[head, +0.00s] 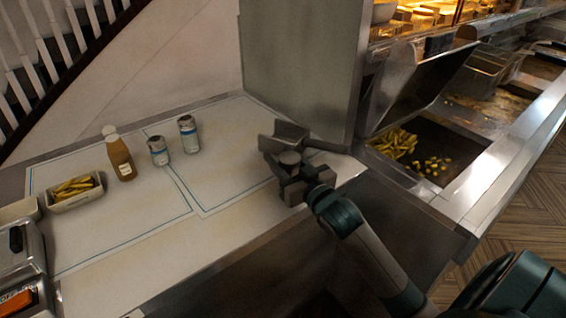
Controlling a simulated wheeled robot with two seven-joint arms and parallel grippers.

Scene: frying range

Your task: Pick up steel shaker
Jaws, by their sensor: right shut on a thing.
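My right gripper (296,178) is at the right part of the white counter, near the steel cabinet wall. It is shut on the steel shaker (290,158), a small grey cylinder whose round top shows between the fingers. The gripper hides most of its side, and I cannot tell whether its base touches the counter. A grey metal piece (288,133) shows just behind it; whether they touch is unclear. My left gripper is not in view.
Two silver cans with blue bands (159,151) (188,134), a brown sauce bottle (120,157) and a tray of fries (75,201) stand to the left. A fryer bin (432,150) with fries lies right, past the steel wall (300,70). The counter's middle is clear.

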